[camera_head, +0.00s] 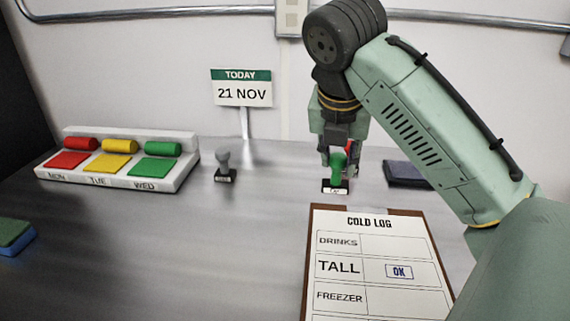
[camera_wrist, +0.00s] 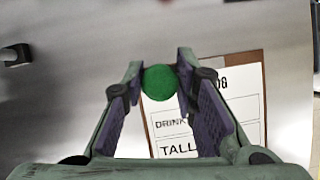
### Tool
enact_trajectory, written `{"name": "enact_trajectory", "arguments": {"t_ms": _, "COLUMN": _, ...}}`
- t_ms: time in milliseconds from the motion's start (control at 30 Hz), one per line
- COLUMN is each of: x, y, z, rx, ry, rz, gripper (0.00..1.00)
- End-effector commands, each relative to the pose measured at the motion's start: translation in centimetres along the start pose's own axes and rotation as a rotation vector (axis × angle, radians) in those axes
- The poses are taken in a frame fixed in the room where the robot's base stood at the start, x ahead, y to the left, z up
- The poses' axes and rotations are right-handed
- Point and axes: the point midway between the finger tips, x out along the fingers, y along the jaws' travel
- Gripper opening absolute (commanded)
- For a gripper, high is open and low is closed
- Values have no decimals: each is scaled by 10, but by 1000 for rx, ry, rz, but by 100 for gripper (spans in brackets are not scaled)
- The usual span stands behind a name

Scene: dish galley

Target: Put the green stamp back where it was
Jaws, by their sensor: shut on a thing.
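The green stamp (camera_head: 338,166) has a green knob handle and a dark base with a white label. My gripper (camera_head: 338,157) is shut on its handle, just beyond the top edge of the clipboard. In the wrist view the round green knob (camera_wrist: 160,82) sits between the two finger pads of my gripper (camera_wrist: 160,88). The stamp looks upright; I cannot tell whether its base touches the counter. A clipboard (camera_head: 312,250) holds a COLD LOG sheet with rows DRINKS, TALL and FREEZER. A blue OK mark (camera_head: 399,271) is in the TALL row.
A grey stamp (camera_head: 223,162) stands on the counter to the left. A dark pad (camera_head: 405,174) lies right of my gripper. A white rack (camera_head: 120,182) with red, yellow and green pieces is at far left. A TODAY 21 NOV sign (camera_head: 242,92) stands behind. The counter between is clear.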

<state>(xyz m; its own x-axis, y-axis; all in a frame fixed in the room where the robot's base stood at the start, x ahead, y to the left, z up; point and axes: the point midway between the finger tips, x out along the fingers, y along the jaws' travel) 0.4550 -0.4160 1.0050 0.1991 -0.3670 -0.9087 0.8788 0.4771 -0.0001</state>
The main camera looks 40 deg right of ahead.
Motion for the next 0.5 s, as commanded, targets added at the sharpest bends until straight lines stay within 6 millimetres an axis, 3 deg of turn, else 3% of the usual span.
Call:
{"name": "enact_trajectory", "arguments": {"t_ms": 167, "x": 4, "y": 1, "z": 7, "rx": 0, "ry": 0, "rz": 2, "gripper": 8}}
{"name": "enact_trajectory", "arguments": {"t_ms": 500, "x": 40, "y": 49, "z": 70, "rx": -1, "ry": 3, "rz": 5, "gripper": 8}}
